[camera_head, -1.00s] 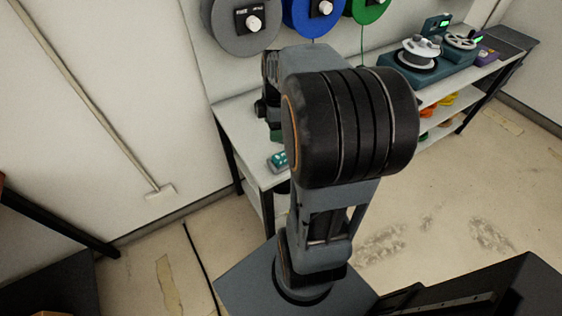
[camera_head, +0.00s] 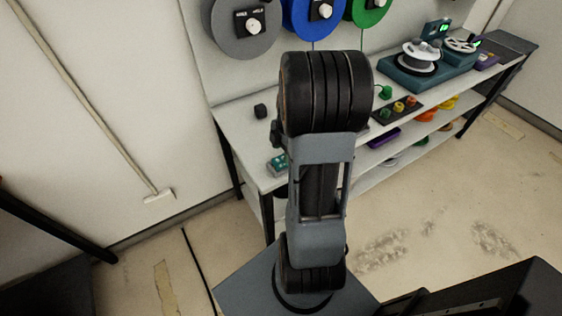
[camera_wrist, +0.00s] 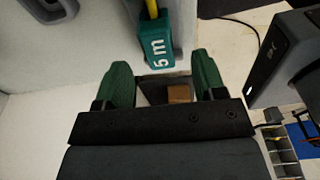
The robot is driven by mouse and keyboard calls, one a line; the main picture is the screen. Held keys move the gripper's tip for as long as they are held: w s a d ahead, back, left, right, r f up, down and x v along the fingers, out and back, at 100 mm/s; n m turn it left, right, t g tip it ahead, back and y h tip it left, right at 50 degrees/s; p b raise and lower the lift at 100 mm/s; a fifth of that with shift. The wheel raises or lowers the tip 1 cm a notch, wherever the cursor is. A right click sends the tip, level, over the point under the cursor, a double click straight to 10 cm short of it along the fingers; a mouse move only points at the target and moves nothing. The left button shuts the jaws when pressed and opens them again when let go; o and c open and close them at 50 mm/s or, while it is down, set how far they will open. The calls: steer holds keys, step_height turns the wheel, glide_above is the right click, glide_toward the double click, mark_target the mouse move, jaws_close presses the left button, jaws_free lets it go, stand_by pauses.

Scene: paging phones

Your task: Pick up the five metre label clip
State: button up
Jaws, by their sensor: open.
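The five metre label clip (camera_wrist: 157,50) is a teal block with white "5 m" lettering, at the upper middle of the wrist view. A yellow strip runs up from its top end and out of the picture. My gripper (camera_wrist: 160,62) has two green fingers, spread apart and empty. The clip lies between and just beyond the fingertips, with a gap visible on both sides. In the head view my arm hides the gripper, and I cannot make out the clip there.
The long workbench (camera_head: 236,122) runs along the wall. A small black block (camera_head: 260,111) and a teal item (camera_head: 277,163) sit at its left end. A dark tray with coloured pieces (camera_head: 398,106) and a teal reel machine (camera_head: 425,68) stand farther right. Cable reels (camera_head: 240,28) hang above.

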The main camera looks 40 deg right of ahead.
mark_target(282, 158)
steer(key=shift+w+a+f, duration=0.1)
steer(key=shift+a+f, duration=0.1)
steer(key=shift+f, duration=1.1)
steer(key=shift+a+f, duration=0.15)
steer(key=shift+f, duration=1.1)
steer(key=shift+c, duration=0.4)
steer(key=c, duration=0.9)
